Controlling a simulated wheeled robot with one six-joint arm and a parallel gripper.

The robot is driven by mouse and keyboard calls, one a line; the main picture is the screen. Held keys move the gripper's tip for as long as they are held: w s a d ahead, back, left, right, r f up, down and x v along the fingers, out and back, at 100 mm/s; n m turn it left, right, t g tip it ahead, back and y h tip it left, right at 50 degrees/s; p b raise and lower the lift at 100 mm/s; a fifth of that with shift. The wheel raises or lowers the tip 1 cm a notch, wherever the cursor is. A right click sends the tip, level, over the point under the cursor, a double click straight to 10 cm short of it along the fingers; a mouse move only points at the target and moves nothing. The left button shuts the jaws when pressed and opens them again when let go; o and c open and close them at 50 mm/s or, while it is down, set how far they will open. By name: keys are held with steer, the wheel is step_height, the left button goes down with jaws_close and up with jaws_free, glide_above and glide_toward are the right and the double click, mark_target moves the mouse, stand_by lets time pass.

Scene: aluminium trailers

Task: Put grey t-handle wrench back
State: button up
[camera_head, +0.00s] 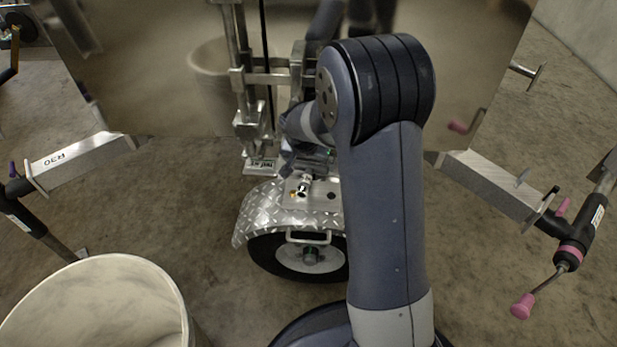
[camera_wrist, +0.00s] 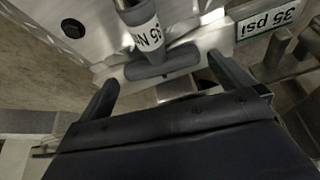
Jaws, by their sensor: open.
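The grey t-handle wrench (camera_wrist: 143,33) shows in the wrist view, with a round grey body, a white label and a grey crossbar. It stands close against a pale metal plate; I cannot tell whether it is seated in a holder. My gripper (camera_wrist: 161,72) is open, with one finger on each side of the crossbar, and a gap shows at both sides. In the head view, my arm hides most of the gripper and I cannot make out the wrench clearly.
In the head view, a wheel with a diamond-plate fender (camera_head: 263,210) stands below the arm. A white bucket (camera_head: 105,290) is at the lower left. Metal trailer arms (camera_head: 495,183) with pink handles stand at the right. A "35 psi" label (camera_wrist: 262,22) is beside the wrench.

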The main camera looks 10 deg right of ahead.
steer(key=x, duration=0.2)
steer(key=shift+f, duration=0.3)
steer(key=shift+w+r, duration=0.1)
steer(key=shift+c, duration=0.3)
steer(key=c, duration=0.9)
steer(key=shift+o, duration=0.2)
